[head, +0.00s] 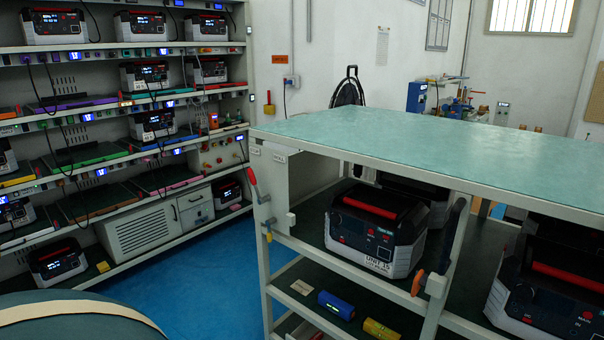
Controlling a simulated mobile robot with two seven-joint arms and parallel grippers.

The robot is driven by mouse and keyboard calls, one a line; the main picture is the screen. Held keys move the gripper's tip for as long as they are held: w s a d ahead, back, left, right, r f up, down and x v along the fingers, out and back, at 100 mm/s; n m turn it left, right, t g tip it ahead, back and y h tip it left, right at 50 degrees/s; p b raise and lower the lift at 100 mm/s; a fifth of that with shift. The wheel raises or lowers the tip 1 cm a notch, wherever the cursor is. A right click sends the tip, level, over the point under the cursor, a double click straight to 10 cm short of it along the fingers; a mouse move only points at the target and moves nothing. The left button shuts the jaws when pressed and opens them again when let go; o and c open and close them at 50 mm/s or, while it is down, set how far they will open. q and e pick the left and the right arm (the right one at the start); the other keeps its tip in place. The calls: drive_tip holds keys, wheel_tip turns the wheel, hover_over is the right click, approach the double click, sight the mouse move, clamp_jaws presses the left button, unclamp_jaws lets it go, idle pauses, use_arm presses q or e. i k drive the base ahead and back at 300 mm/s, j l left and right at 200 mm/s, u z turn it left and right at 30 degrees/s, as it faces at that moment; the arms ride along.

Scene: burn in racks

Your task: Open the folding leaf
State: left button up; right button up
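A workbench with a green top (400,150) and a pale metal frame stands at the right. No part of it can be clearly identified as the folding leaf. A pale panel (275,180) with small labels hangs upright under the top at the bench's left end. A red-handled lever (254,186) is on the left corner post. An orange-tipped lever (418,283) and a black handle (454,236) are at the middle front post. Neither of my grippers is in view.
Under the top sit a grey and black unit with a red handle (375,228) and another unit (550,285). Blue (336,305) and yellow (381,329) items lie on the lower shelf. Racks of units (130,145) line the left wall. Blue floor (228,258) lies open between.

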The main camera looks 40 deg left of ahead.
sight(308, 172)
drive_tip(key=j, duration=0.9)
drive_tip(key=j+z, duration=0.15)
drive_tip(key=j, duration=1.65)
drive_tip(key=j+z, duration=0.15)
drive_tip(key=j, duration=1.6)
drive_tip(key=k+j+z, duration=0.15)
drive_tip(key=j, duration=0.75)
